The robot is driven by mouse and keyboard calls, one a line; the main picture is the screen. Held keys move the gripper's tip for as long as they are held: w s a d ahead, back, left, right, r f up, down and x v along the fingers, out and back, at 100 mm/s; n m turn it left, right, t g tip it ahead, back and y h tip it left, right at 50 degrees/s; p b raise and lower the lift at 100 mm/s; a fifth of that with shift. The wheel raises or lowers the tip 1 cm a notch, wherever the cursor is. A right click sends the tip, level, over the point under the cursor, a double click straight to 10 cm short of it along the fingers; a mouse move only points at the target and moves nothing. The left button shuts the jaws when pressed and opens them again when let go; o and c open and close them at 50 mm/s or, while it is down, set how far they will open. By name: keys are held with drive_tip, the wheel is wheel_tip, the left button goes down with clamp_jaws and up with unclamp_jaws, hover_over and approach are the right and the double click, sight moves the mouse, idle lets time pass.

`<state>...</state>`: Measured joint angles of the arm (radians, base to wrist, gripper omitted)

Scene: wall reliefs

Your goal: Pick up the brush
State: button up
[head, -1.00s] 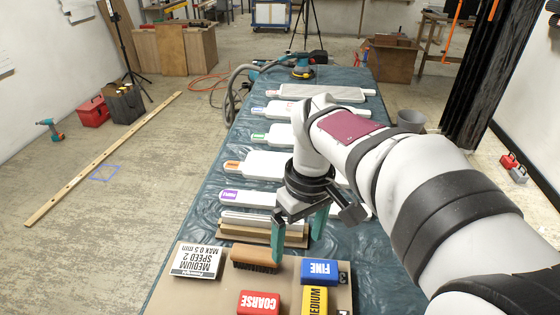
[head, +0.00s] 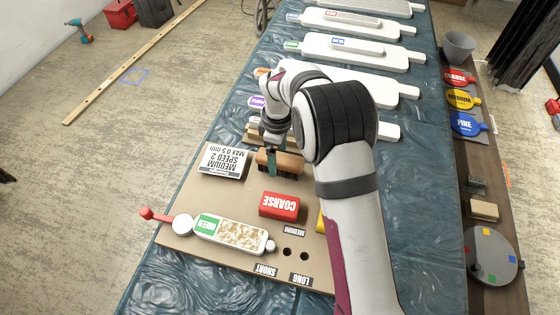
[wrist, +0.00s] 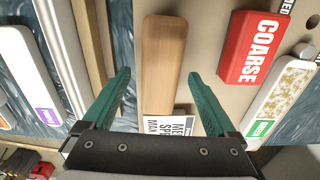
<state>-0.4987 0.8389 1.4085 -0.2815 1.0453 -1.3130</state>
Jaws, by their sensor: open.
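The brush (head: 284,163) has a wooden back and dark bristles. It lies on the tan board (head: 165,237) beside the white "MEDIUM SPEED 2" card (head: 224,161) and above the red COARSE block (head: 279,206). In the wrist view the brush's wooden back (wrist: 164,65) shows between my two green fingers. My gripper (wrist: 161,82) is open, with a visible space on each side of the brush. In the head view my gripper (head: 270,160) is at the brush's left part and hides a little of it.
Several white paddles lie farther up the blue-covered table (head: 425,200). A dark side shelf (head: 480,160) at right holds coloured discs and a grey bucket (head: 458,46).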

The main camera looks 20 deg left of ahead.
sight(283, 158)
drive_tip(key=shift+f, duration=0.55)
clamp_jaws()
drive_tip(key=shift+r, duration=0.15)
drive_tip(key=shift+r, duration=0.3)
drive_tip(key=r, duration=0.2)
drive_tip(key=d+r, duration=0.1)
drive_tip(key=r, duration=0.1)
drive_tip(key=shift+d, duration=0.15)
drive_tip(key=d+r, duration=0.6)
drive_tip(key=d, duration=0.4)
drive_tip(key=shift+s+d, duration=0.2)
drive_tip(key=shift+s, duration=0.05)
